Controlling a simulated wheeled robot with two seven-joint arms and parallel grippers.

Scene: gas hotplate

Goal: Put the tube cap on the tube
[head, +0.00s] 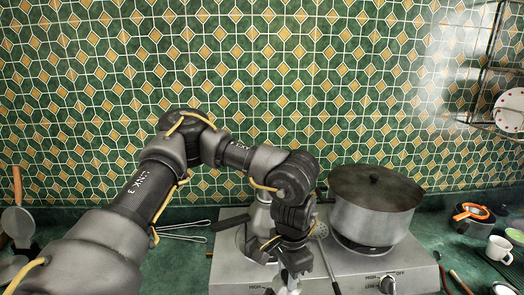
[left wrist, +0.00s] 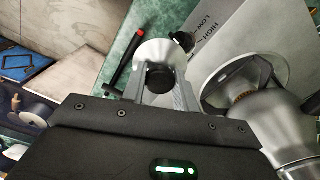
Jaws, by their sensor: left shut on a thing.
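My left gripper (head: 286,282) points down at the front of the hotplate in the head view, and its fingertips are near the bottom edge of the picture. In the left wrist view its fingers (left wrist: 160,90) are closed around a small dark round piece (left wrist: 159,77), which looks like a cap. A pale, wide round shape (left wrist: 155,52) shows just beyond the dark piece; I cannot tell whether the two are joined. I cannot make out the tube for certain in either view. My right gripper is in neither view.
The gas hotplate (head: 228,262) carries a large lidded pot (head: 372,215) at the right. A metal vessel (left wrist: 285,112) stands close to the gripper. A black and red tool (left wrist: 126,57) lies on the green counter. Cups and bowls stand at the far right.

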